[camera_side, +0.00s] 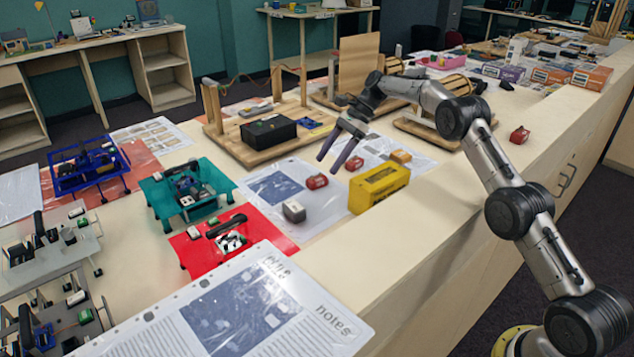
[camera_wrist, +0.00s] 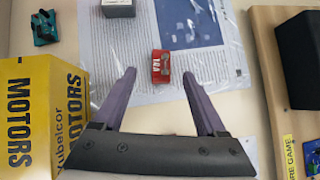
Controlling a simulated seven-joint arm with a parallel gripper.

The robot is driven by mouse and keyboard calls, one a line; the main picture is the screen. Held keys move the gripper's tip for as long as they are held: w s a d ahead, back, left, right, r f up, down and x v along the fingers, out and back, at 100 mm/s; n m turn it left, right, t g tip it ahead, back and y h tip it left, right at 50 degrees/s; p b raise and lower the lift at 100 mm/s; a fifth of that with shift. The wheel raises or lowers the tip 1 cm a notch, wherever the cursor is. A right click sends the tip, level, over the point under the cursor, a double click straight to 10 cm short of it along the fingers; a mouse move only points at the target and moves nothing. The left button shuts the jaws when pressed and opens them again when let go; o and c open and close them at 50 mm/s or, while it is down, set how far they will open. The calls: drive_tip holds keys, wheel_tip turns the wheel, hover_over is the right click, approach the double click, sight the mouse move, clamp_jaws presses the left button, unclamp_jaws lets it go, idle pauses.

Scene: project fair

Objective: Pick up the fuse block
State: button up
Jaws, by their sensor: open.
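A small red block with a pale label, which looks like the fuse block (camera_wrist: 160,66), lies on a plastic-covered sheet. In the wrist view it appears between my fingertips, slightly beyond them. In the side view the red block (camera_side: 316,181) lies just in front of my gripper (camera_side: 327,165), which is open, empty and pointing down above the sheet. A second, similar red block (camera_side: 355,163) lies farther back in the side view. The wrist view also shows my open gripper (camera_wrist: 159,72), with both fingers apart from the red block.
A yellow motors box (camera_side: 379,187) stands close by, left in the wrist view (camera_wrist: 30,115). A grey box (camera_side: 294,211) lies nearer the side camera. A wooden board with a black box (camera_side: 268,132) is on the other side. A tan block (camera_side: 401,156) lies behind the yellow box.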

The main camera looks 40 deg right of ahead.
sight(315, 179)
drive_tip(key=shift+x, duration=3)
drive_tip(key=shift+w+a+r, duration=0.1)
drive_tip(key=shift+a+r, duration=0.05)
clamp_jaws()
